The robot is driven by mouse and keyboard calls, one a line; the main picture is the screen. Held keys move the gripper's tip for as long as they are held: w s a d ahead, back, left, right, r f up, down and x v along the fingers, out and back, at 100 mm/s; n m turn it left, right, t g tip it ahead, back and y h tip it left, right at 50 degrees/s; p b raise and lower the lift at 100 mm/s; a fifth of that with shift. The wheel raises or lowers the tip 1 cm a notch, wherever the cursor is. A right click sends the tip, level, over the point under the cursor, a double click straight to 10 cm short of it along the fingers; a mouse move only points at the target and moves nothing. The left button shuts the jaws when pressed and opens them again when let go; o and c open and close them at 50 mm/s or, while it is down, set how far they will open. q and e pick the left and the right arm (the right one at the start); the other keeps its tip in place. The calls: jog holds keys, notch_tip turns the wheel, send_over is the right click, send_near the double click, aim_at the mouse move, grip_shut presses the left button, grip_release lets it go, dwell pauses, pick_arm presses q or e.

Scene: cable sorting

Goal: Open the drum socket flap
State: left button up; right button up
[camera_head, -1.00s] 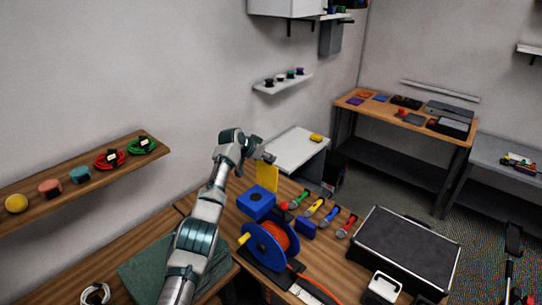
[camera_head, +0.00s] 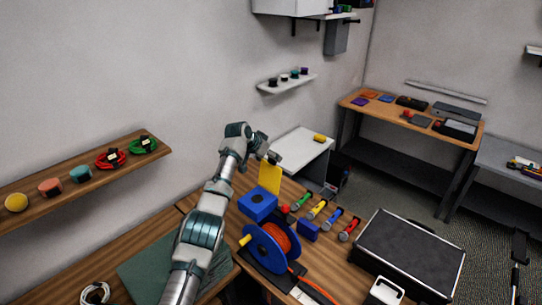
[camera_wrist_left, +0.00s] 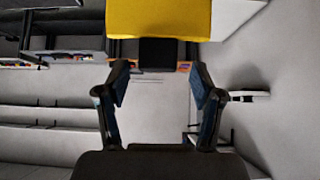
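The blue cable drum (camera_head: 262,250) with orange cable stands on the wooden bench. Behind it is a blue socket box (camera_head: 258,207) with a dark round opening on top. Its yellow flap (camera_head: 270,177) stands raised, nearly upright, at the box's far edge. My left gripper (camera_head: 273,157) is at the flap's top edge; contact is unclear there. In the left wrist view the fingers (camera_wrist_left: 160,85) are spread with nothing between them, and the yellow flap (camera_wrist_left: 158,18) fills the top middle. My right gripper is in neither view.
Several coloured connectors (camera_head: 332,218) lie right of the box, with a small blue block (camera_head: 308,231) near the drum. A black case (camera_head: 410,250) is at the right. A shelf (camera_head: 70,178) with cable coils is on the left wall.

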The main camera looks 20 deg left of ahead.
pick_arm(q)
jog(key=shift+a, duration=0.1)
jog(key=v, duration=1.1)
jog(key=shift+s+r, duration=0.25)
jog(key=shift+a, duration=0.1)
jog(key=shift+f, duration=0.1)
